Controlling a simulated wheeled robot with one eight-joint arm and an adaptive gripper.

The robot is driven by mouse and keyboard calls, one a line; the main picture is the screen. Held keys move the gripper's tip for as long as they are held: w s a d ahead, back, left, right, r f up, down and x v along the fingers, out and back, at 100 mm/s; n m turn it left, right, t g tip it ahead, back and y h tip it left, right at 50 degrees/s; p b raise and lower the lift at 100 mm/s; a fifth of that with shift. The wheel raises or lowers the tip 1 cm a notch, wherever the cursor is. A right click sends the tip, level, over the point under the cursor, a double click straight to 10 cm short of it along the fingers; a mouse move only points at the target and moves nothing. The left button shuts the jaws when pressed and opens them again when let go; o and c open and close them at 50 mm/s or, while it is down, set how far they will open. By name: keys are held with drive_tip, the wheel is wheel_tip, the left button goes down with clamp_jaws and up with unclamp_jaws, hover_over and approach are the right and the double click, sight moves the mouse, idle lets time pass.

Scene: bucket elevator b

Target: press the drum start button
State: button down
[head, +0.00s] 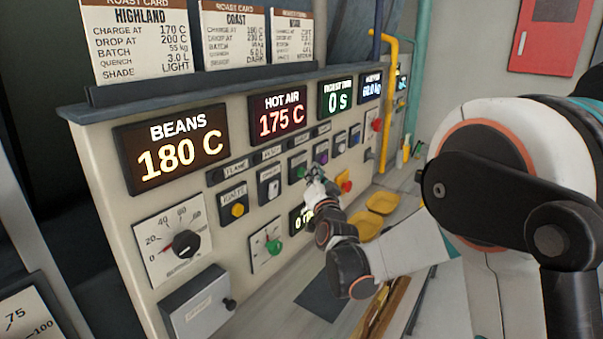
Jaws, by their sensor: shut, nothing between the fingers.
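The cream control panel (120,235) fills the left and middle of the head view. My gripper (312,176) is at the panel's lower middle, its fingers shut and empty, pointing at the panel. It is close to a small plate with a green edge (297,166) and a purple button (321,157). I cannot tell whether the fingertips touch the panel. No label reading drum start is legible; the small labels near the gripper are blurred or partly hidden by my gripper and wrist.
A yellow button marked IGNITE (237,210), a switch plate (269,187), a green knob (274,248) and a black dial (185,243) are left of my gripper. A red-and-yellow button (344,183) is just right of it. Yellow trays (382,203) lie beyond my wrist.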

drive_tip(key=shift+w+a, duration=0.3)
drive_tip(key=shift+a, duration=0.1)
idle(0.7)
drive_tip(key=shift+s+d, duration=0.55)
drive_tip(key=shift+d, duration=0.25)
drive_tip(key=shift+s+d+b, duration=0.2)
drive_tip(key=shift+s+d, duration=0.35)
drive_tip(key=shift+d, duration=0.3)
drive_tip(key=shift+s+d+b, duration=0.15)
drive_tip(key=shift+s+d, duration=0.4)
drive_tip(key=shift+d, duration=0.25)
drive_tip(key=shift+s+d+b, duration=0.2)
drive_tip(key=shift+s+d, duration=0.35)
drive_tip(key=shift+d, duration=0.3)
